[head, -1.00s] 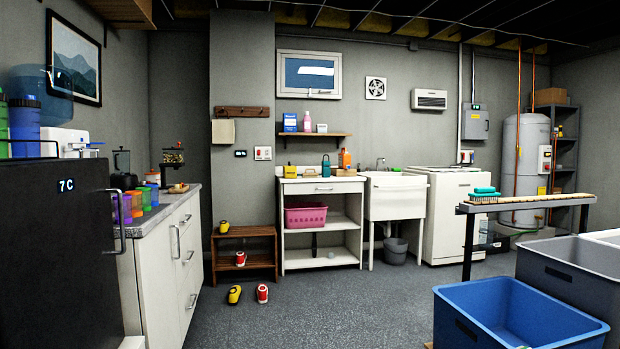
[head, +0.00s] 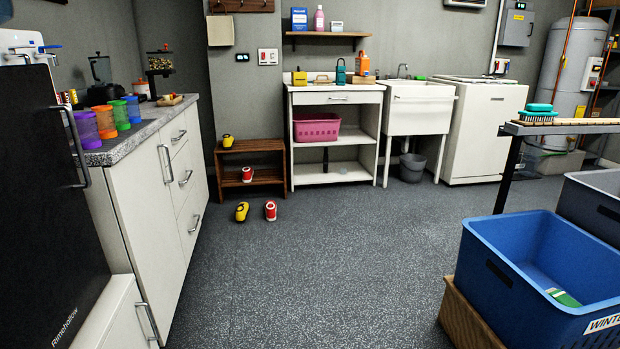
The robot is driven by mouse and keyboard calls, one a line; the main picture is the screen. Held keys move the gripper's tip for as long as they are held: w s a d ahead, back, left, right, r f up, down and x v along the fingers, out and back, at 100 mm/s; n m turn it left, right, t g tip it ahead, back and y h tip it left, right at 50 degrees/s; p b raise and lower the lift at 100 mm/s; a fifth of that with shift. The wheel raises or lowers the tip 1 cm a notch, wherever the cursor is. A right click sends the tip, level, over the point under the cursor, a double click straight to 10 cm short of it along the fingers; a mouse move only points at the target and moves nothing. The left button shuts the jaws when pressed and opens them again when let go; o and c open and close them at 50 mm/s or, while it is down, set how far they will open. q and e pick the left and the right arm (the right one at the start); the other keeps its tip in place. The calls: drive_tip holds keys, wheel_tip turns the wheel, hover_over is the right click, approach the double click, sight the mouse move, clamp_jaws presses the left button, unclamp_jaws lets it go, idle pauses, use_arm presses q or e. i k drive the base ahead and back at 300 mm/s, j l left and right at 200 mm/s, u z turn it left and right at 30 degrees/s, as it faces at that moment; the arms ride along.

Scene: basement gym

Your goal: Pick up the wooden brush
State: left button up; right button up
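I cannot make out a brush that is clearly wooden. A teal-topped brush (head: 538,114) with dark bristles lies on the slatted wooden bench (head: 590,124) at the right. A small light brown item (head: 170,100) lies on the left counter, too small to tell what it is. Neither of my grippers is in view.
A blue crate (head: 498,268) stands at the front right on a wooden box, with a grey bin (head: 590,205) behind it. A counter (head: 145,208) and black fridge (head: 45,200) line the left. The middle floor is clear.

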sight(316, 83)
drive_tip(key=i+l, duration=0.1)
drive_tip(key=i, duration=1.55)
drive_tip(key=i+l, duration=0.1)
drive_tip(key=i, duration=3.25)
